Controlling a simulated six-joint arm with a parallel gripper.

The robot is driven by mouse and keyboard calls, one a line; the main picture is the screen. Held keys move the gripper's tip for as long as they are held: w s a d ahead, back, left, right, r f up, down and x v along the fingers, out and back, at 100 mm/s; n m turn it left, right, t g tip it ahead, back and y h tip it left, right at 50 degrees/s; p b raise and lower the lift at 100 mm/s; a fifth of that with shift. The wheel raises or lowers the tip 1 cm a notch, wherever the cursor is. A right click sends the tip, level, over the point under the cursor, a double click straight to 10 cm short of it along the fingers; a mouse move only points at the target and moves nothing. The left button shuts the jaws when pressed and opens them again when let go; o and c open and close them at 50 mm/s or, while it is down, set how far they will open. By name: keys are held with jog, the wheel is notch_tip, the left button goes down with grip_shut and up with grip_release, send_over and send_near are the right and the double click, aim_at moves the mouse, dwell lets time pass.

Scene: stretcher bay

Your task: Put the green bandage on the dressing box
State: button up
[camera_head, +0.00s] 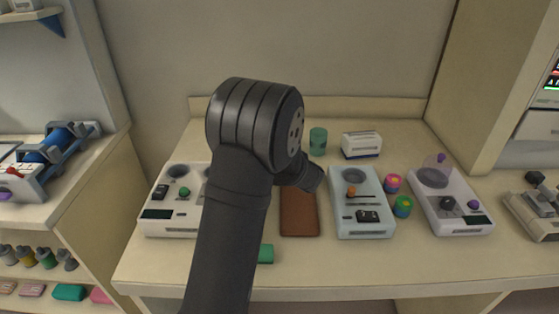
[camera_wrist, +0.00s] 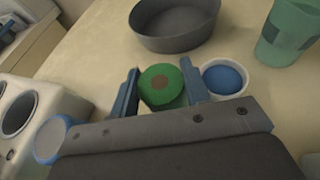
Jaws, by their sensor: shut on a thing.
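In the head view my arm hides the gripper and this roll. A small white box (camera_head: 361,145) with a dark blue band stands at the back of the bench, right of the green cup; it looks like the dressing box, but I cannot read a label. That box is not visible in the wrist view.
A grey bowl (camera_wrist: 176,24), a green cup (camera_wrist: 288,32) and a blue-topped tub (camera_wrist: 225,77) are close by. White devices (camera_head: 361,215) stand along the bench, with a brown pad (camera_head: 299,213) between. Coloured rolls (camera_head: 403,206) stand at right. A green item (camera_head: 265,254) lies near the front edge.

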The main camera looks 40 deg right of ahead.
jog(key=r, duration=0.2)
jog(key=s+r, duration=0.1)
jog(key=r, duration=0.1)
jog(key=shift+s+d+r, duration=0.1)
jog(key=shift+s+d, duration=0.05)
jog(key=shift+s, duration=0.05)
jog(key=s+d+r, duration=0.1)
jog(key=s+r, duration=0.5)
jog(key=s, duration=0.4)
jog(key=s+d+r+m+g+h, duration=0.4)
jog(key=s+d+m, duration=0.15)
jog(key=d, duration=0.55)
jog(key=s+d+r+m+g+h, duration=0.4)
jog(key=s+d, duration=0.3)
jog(key=d, duration=0.4)
send_over(356, 141)
notch_tip(356, 141, down, 7)
jog(key=shift+d+f, duration=0.1)
jog(key=shift+f, duration=1.85)
jog(key=shift+f, duration=0.1)
jog(key=o, duration=1.1)
jog(key=shift+n, duration=0.25)
